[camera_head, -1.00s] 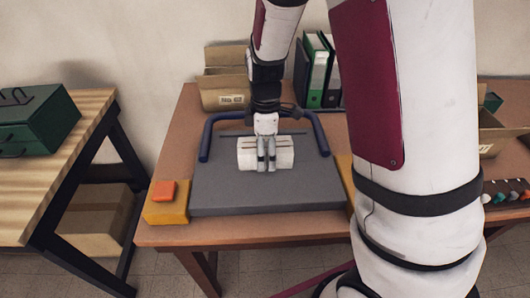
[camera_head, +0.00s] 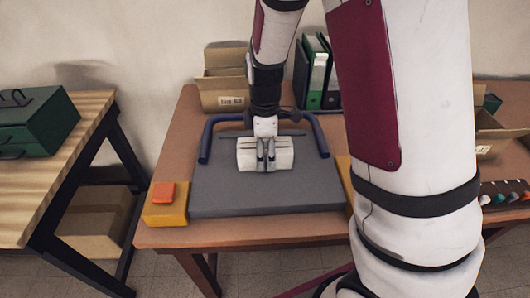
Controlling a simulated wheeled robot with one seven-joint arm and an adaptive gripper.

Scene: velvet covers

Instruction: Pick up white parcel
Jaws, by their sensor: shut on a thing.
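The white parcel (camera_head: 246,157) is a small pale block with dark lines across its top, over the middle of the grey board on the table. My gripper (camera_head: 265,165) points down at it, its two fingers close together at the parcel's near side and top. The gripper is shut on the parcel. The fingers hide the parcel's middle. I cannot tell whether the parcel touches the board or hangs slightly above it.
The grey board (camera_head: 230,196) has a blue tubular rail (camera_head: 206,140) around its back. A yellow block (camera_head: 167,212) with an orange piece stands at its left. A cardboard box (camera_head: 222,90) and binders (camera_head: 316,70) stand behind. A green case (camera_head: 35,125) sits on the left table.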

